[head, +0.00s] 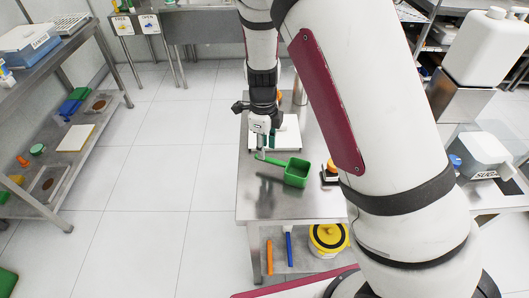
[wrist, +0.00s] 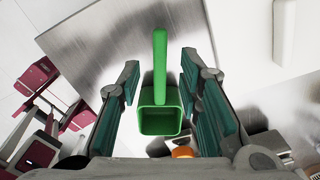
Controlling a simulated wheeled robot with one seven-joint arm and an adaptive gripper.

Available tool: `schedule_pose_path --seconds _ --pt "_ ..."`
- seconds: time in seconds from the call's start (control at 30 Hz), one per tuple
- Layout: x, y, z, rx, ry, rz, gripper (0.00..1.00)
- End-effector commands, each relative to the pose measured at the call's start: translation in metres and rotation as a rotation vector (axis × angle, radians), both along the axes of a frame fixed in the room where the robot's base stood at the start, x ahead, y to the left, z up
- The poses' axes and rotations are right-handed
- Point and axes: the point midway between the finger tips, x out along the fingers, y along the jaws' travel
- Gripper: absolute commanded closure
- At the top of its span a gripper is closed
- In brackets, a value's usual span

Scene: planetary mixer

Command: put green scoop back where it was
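The green scoop (head: 296,173) is over the steel table, with its square cup to the right and its handle reaching left under my gripper (head: 262,150). In the wrist view the scoop (wrist: 160,120) shows between my two fingers (wrist: 159,75), cup near the bottom and handle pointing up. The teal finger pads stand apart with a gap on both sides of the handle. I see no contact with the scoop. Whether the cup rests fully on the table top is hard to tell.
The steel table (head: 258,208) holds a white board or scale (head: 287,133) and a small orange-and-black item (head: 330,172). A yellow bucket (head: 327,238) stands on its lower shelf. At right is a bin labelled sugar (head: 480,152). A shelf rack (head: 98,48) stands at left; the floor between is clear.

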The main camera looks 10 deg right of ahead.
Motion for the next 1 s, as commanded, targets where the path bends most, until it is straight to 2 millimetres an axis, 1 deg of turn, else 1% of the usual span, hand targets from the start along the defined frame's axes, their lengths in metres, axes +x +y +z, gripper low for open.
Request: schedule_pose_path --seconds 0.03,0.1,0.3,0.4,0.5,0.7,0.77,0.83,0.97,1.0 --pt "0.002 0.002 0.012 0.003 -0.005 0.003 0.67" --pt "0.002 0.002 0.027 0.003 -0.005 0.002 0.67" --pt "0.002 0.002 0.063 0.001 -0.004 0.001 0.67" --pt "0.002 0.002 0.074 0.001 -0.003 0.001 0.67" --pt "0.001 0.002 0.081 0.000 -0.001 0.000 0.67" --pt "0.000 0.001 0.088 0.007 -0.003 0.017 0.67" --pt "-0.003 0.000 0.096 0.021 -0.010 0.055 0.67" --pt "-0.010 -0.003 0.110 0.045 -0.024 0.132 0.67" --pt "-0.030 -0.011 0.149 0.094 -0.076 0.367 0.67" --pt "-0.038 -0.014 0.161 0.104 -0.099 0.452 0.67"
